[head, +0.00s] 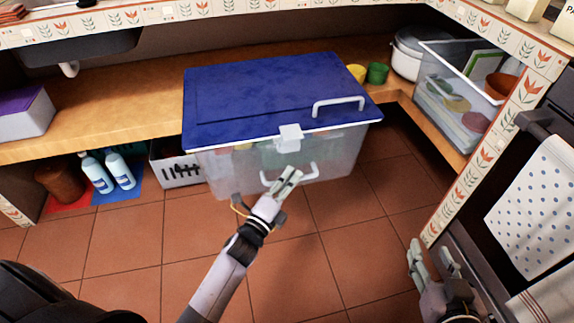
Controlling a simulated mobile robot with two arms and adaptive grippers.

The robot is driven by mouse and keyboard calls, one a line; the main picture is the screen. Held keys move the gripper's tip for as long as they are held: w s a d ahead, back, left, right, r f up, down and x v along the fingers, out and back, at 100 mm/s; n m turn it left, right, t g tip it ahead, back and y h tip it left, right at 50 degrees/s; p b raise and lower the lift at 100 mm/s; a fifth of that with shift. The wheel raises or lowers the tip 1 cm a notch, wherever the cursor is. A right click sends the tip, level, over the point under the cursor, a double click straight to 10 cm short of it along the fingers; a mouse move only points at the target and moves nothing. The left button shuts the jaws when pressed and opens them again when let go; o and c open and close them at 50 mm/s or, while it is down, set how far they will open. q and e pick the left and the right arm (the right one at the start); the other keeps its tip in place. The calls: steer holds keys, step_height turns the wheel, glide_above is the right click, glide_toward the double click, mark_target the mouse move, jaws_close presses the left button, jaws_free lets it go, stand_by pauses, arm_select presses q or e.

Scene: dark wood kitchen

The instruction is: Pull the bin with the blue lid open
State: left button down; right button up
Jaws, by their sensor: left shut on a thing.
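The bin (335,152) is a clear plastic box with a blue lid (265,88), and it juts out from the wooden shelf over the tiled floor. The lid is down, with a white handle (338,104) on top and a white latch at the front. A white handle (306,172) sits on the bin's front wall. My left gripper (288,180) is at that front handle and shut on it, partly hiding it. My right gripper (432,264) is at the lower right, away from the bin; its fingers look apart and empty.
An oven with a dotted towel (540,205) stands at the right. A clear box (462,95) and a green cup (377,73) are on the shelf. White bottles (120,170) and a white basket (176,168) are low at the left. The floor in front is clear.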

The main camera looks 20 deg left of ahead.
arm_select(q)
steer(key=shift+s+d+f, duration=0.2)
steer(key=shift+s+d, duration=0.35)
steer(key=shift+s, duration=0.3)
arm_select(e)
steer(key=shift+s+d+f+g, duration=0.15)
steer(key=shift+s+f+g, duration=0.15)
steer(key=shift+f, duration=0.2)
steer(key=shift+s+d+f+g, duration=0.15)
steer(key=shift+s+f+g, duration=0.1)
steer(key=shift+f, duration=0.2)
arm_select(q)
steer(key=c, duration=2.1)
jaws_free()
steer(key=o, duration=0.3)
steer(key=shift+s+r, duration=0.1)
steer(key=shift+s, duration=0.05)
steer(key=shift+o, duration=0.7)
arm_select(e)
steer(key=shift+s, duration=0.1)
steer(key=shift+r, duration=0.15)
